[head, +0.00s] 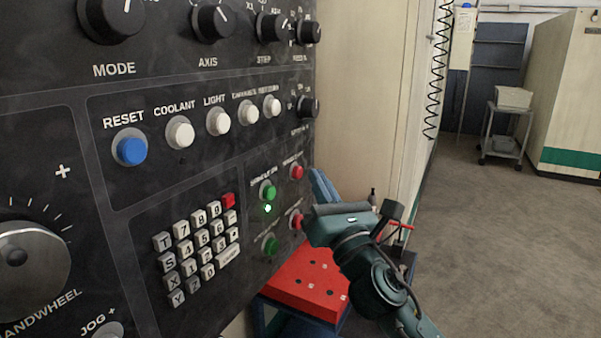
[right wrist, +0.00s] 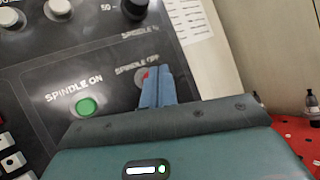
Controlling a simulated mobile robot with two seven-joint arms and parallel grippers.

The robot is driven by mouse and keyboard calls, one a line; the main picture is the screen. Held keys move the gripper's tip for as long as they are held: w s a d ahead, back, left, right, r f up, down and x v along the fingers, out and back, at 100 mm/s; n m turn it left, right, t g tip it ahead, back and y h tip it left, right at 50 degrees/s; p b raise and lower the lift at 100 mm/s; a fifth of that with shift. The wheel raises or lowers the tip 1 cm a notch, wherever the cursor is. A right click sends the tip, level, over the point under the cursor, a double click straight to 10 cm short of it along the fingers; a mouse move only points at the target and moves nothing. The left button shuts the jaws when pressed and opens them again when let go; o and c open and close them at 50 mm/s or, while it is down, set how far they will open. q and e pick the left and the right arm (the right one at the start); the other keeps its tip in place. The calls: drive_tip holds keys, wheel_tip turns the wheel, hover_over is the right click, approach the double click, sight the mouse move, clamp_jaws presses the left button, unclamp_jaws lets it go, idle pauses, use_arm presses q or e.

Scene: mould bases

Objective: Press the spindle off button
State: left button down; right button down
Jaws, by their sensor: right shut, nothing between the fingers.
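The spindle off button (head: 297,172) is a red round button at the right of the black control panel. In the right wrist view a sliver of it (right wrist: 145,77) shows under its "SPINDLE OFF" label, the rest hidden by my fingers. My right gripper (head: 315,174) has its blue fingers shut and empty, just right of the button in the head view. In the right wrist view the fingertips (right wrist: 155,70) overlap the button; I cannot tell whether they touch it. The green spindle on button (head: 267,190) is to its left, with a lit green lamp (head: 267,208) below.
Another red button (head: 295,219) and green button (head: 269,245) sit lower on the panel. A black knob (head: 307,107) is above. A keypad (head: 198,245) is at lower left. A red surface with holes (head: 306,282) lies below my arm. Open floor is at right.

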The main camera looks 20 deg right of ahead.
drive_tip(key=shift+s+d, duration=1.7)
drive_tip(key=shift+s, duration=0.15)
drive_tip(key=s+a+f+m+g, duration=0.1)
drive_tip(key=a+f+m+g, duration=0.1)
drive_tip(key=f+m, duration=0.5)
drive_tip(key=s+a+f+m+g, duration=0.1)
drive_tip(key=s+f+m+g, duration=0.2)
drive_tip(key=f, duration=0.7)
drive_tip(key=a+f+m+g, duration=0.2)
drive_tip(key=f+m, duration=0.4)
drive_tip(key=f, duration=0.3)
drive_tip(key=s+a+f+m+g+y, duration=0.1)
drive_tip(key=s+a+f+m+g, duration=0.2)
drive_tip(key=s+f+m, duration=0.4)
drive_tip(key=s+a+f+m+g, duration=0.3)
drive_tip(key=s+f+m, duration=0.5)
drive_tip(key=f, duration=0.1)
drive_tip(key=shift+a+f+y, duration=0.15)
drive_tip(key=shift+f+y, duration=0.05)
drive_tip(key=shift+y, duration=0.2)
drive_tip(key=shift+w+a, duration=0.1)
